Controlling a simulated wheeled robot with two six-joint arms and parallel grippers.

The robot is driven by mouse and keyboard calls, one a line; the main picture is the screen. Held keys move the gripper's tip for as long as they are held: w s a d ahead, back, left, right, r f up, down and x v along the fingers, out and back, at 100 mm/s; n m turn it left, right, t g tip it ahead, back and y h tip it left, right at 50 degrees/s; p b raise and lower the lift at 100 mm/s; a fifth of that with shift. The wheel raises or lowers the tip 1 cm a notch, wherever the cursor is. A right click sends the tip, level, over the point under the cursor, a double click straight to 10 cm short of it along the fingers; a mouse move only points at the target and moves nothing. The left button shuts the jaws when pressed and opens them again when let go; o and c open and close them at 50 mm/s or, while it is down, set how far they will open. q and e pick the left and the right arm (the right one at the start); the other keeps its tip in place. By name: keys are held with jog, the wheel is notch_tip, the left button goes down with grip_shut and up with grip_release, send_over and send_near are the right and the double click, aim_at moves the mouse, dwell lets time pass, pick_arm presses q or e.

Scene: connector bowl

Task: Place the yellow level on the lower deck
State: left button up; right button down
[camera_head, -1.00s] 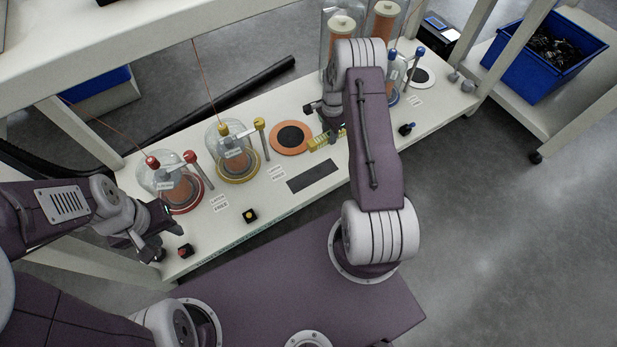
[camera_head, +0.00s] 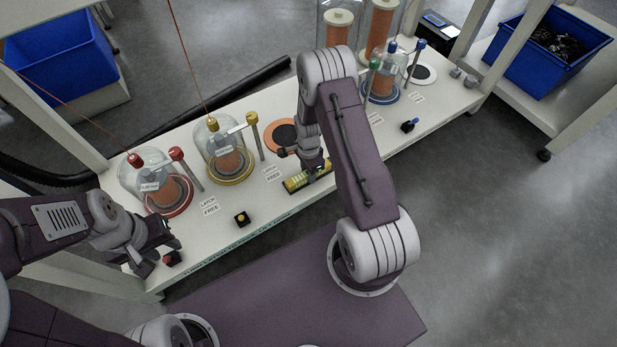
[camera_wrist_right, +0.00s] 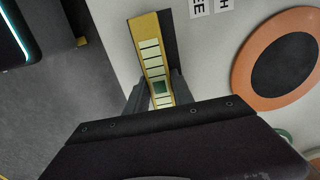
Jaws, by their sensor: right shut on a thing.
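The yellow level (camera_head: 294,184) is a short yellow bar with pale segments and a green window in the right wrist view (camera_wrist_right: 150,50). My right gripper (camera_head: 312,172) is shut on it, with one finger on each side in the right wrist view (camera_wrist_right: 160,92). The level is over or on the dark rectangular patch (camera_wrist_right: 169,40) of the white lower deck (camera_head: 282,208), partly covering it; whether it touches cannot be told. My left gripper (camera_head: 158,248) looks open and empty, near the red button block (camera_head: 172,258) at the deck's left end.
Glass domes with red (camera_head: 145,180) and yellow (camera_head: 222,148) bases stand left of the level. An orange ring with a black centre (camera_head: 284,134) lies behind it. A small yellow-topped block (camera_head: 242,218) sits near the front edge. Blue bins (camera_head: 60,55) stand beyond.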

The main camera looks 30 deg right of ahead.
jog(key=shift+r, duration=0.1)
jog(key=shift+f, duration=0.25)
jog(key=c, duration=1.1)
grip_release()
jog(key=shift+r, duration=0.15)
notch_tip(320, 180, up, 12)
jog(key=p, duration=0.9)
jog(key=s+a+r+n, duration=0.3)
jog(key=s+r+n, duration=0.3)
jog(key=r+n, duration=0.2)
jog(key=s+a+r+n+t, duration=0.1)
jog(key=s+a+r+n, duration=0.3)
jog(key=r+n, duration=0.5)
jog(key=s, duration=0.2)
jog(key=shift+s+a, duration=0.25)
jog(key=shift+s, duration=0.15)
